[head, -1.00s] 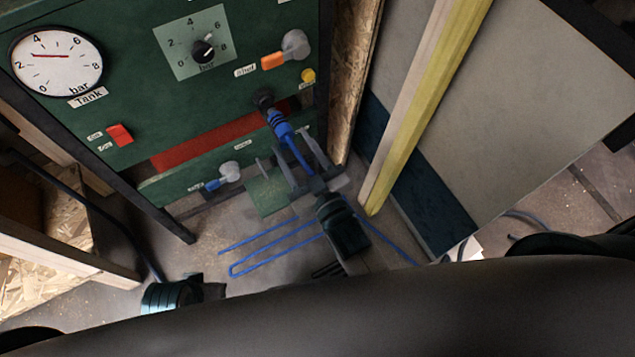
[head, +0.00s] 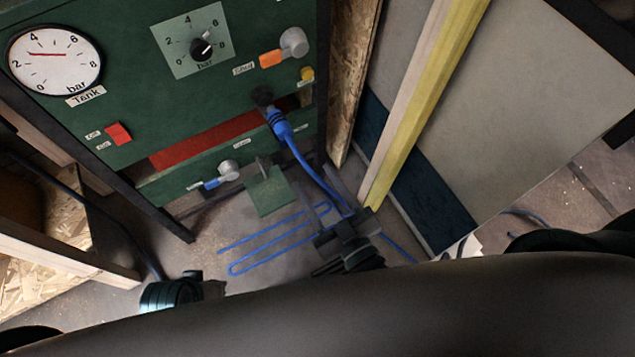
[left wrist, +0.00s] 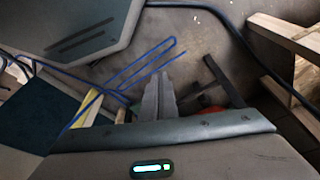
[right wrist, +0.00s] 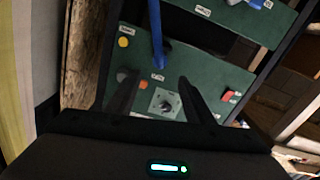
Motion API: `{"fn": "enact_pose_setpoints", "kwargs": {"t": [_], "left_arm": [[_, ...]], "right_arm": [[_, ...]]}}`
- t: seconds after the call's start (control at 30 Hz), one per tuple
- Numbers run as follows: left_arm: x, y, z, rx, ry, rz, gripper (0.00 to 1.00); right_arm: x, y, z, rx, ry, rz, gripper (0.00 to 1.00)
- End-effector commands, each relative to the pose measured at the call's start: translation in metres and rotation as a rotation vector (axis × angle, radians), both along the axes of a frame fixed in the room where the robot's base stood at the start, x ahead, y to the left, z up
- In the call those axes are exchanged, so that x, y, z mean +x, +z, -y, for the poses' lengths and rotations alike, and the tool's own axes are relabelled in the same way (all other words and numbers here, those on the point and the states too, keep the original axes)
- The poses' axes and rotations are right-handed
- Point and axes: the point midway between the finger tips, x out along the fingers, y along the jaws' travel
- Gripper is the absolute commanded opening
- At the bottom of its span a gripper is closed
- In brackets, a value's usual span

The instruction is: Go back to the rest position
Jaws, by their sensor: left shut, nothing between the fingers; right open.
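My right gripper (head: 319,184) is open and empty in front of the green panel, with its fingers pointing at it. It also shows in the right wrist view (right wrist: 156,82). The blue hose (head: 305,165) has its thick end at a dark fitting on the panel (head: 225,105), above the right fingers and apart from them. The hose runs down past the right gripper and partly behind it. My left gripper (left wrist: 160,85) is shut and empty in the left wrist view. In the head view only part of my left wrist shows at the bottom left.
A tank gauge (head: 55,60), a pressure knob (head: 202,48), an orange-handled valve (head: 272,58) and a blue-handled valve (head: 215,182) are on the panel. A yellow beam (head: 425,105) stands to the right. Hose loops (head: 270,242) lie on the floor. Wooden framing (head: 70,255) is at left.

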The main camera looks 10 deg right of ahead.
Motion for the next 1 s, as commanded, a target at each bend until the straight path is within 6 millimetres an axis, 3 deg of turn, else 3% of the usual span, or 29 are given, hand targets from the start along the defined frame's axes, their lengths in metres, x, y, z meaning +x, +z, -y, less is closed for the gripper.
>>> {"fn": "enact_pose_setpoints", "kwargs": {"t": [0.4, 0.57, 0.67, 0.77, 1.0], "left_arm": [[0.0, -0.001, 0.001, -0.002, 0.001, -0.004, 0.0], [0.004, -0.007, 0.002, -0.003, 0.0, 0.003, 0.0], [0.011, -0.018, 0.004, -0.006, -0.001, 0.013, 0.0], [0.019, -0.035, 0.007, -0.011, -0.004, 0.028, 0.0], [0.036, -0.089, 0.016, -0.03, -0.011, 0.089, 0.0]], "right_arm": [[0.0, -0.001, 0.0, -0.001, 0.0, -0.002, 0.48], [0.002, -0.014, 0.001, -0.006, -0.001, -0.041, 0.48], [0.004, -0.035, 0.004, -0.013, -0.004, -0.102, 0.48], [0.005, -0.07, 0.01, -0.027, -0.011, -0.198, 0.48], [-0.012, -0.177, 0.041, -0.065, -0.054, -0.516, 0.48]]}}
